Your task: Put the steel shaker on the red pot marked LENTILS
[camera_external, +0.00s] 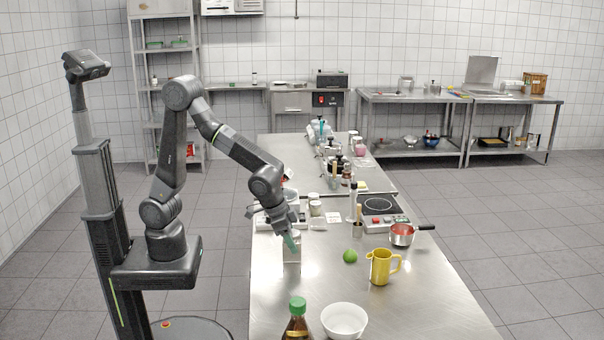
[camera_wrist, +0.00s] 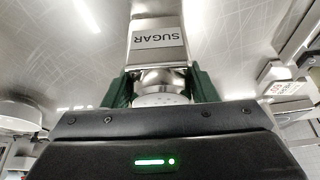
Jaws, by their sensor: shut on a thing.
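My gripper (camera_external: 291,240) is low over the near worktop, pointing down. In the wrist view its green fingers (camera_wrist: 161,90) are shut on the steel shaker (camera_wrist: 158,77), which has a pale, rounded end facing the camera. Just beyond the shaker is a steel container labelled SUGAR (camera_wrist: 160,42); I cannot tell whether they touch. In the external view a pale box-shaped container (camera_external: 291,252) stands under my gripper, and the shaker is not clear there. A red pan (camera_external: 402,236) with a dark handle stands to the right. No LENTILS marking is readable.
A green lime (camera_external: 350,256) and a yellow jug (camera_external: 381,267) stand right of my gripper. A white bowl (camera_external: 344,320) and a green-capped bottle (camera_external: 297,318) are at the front. A hotplate (camera_external: 380,205) and several small items stand behind. The worktop's front right is clear.

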